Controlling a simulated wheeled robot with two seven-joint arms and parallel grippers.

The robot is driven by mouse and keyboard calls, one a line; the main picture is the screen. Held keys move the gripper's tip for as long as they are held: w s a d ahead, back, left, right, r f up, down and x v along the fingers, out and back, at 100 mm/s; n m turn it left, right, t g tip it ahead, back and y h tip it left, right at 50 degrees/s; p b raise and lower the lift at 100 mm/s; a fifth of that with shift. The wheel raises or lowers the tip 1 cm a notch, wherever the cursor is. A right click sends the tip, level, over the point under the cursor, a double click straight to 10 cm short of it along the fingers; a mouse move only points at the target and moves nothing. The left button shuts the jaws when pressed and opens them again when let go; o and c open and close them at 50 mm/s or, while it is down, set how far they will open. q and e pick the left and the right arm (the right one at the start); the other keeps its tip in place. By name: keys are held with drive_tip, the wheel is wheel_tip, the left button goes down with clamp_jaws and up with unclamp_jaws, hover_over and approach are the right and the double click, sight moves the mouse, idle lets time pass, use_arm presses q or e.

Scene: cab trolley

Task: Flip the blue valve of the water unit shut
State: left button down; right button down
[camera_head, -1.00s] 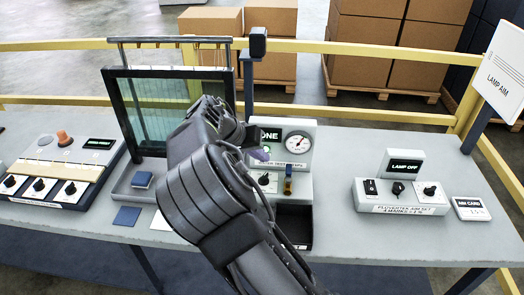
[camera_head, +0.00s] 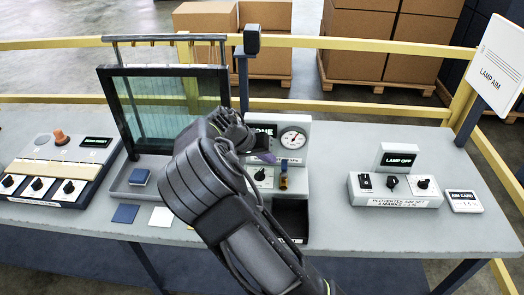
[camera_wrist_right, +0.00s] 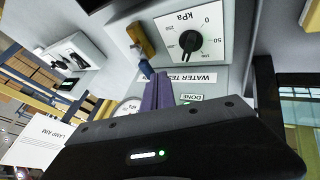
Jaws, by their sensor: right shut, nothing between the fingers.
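The water unit (camera_head: 296,158) is a pale box with a round gauge (camera_head: 293,138), a display partly covered by my arm, and a black kPa knob (camera_wrist_right: 190,41). Its valve has a brass body (camera_wrist_right: 140,38) and a blue handle (camera_wrist_right: 146,69). In the head view the blue handle (camera_head: 283,168) is above the brass part. My right gripper (camera_head: 269,157) is shut and empty, with purple fingers, just left of the handle. In the right wrist view its fingertips (camera_wrist_right: 160,74) are close beside the handle; I cannot tell whether they touch. My left gripper is not in view.
A framed glass panel (camera_head: 110,100) stands left of my arm. A lamp unit (camera_head: 392,190) and a small readout (camera_head: 463,201) are to the right. A control box with knobs (camera_head: 38,187) is at the far left. Bench (camera_head: 335,160) is clear between water and lamp units.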

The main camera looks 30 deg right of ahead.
sight(286, 162)
drive_tip(key=shift+x, duration=1.5)
drive_tip(key=shift+d+m+g, duration=0.25)
drive_tip(key=shift+m+g, duration=0.15)
drive_tip(key=shift+m, duration=0.2)
drive_tip(key=shift+d, duration=0.1)
drive_tip(key=shift+s+d+f+b, duration=0.1)
drive_tip(key=shift+s+d+b, duration=0.1)
drive_tip(key=shift+d+b, duration=0.9)
drive_tip(key=shift+s+d+b, duration=0.4)
drive_tip(key=shift+d+b, duration=0.15)
drive_tip(key=shift+s+d+b, duration=0.3)
drive_tip(key=shift+s+d, duration=0.05)
drive_tip(key=shift+s, duration=0.05)
drive_tip(key=b+v, duration=0.1)
drive_tip(key=v, duration=0.7)
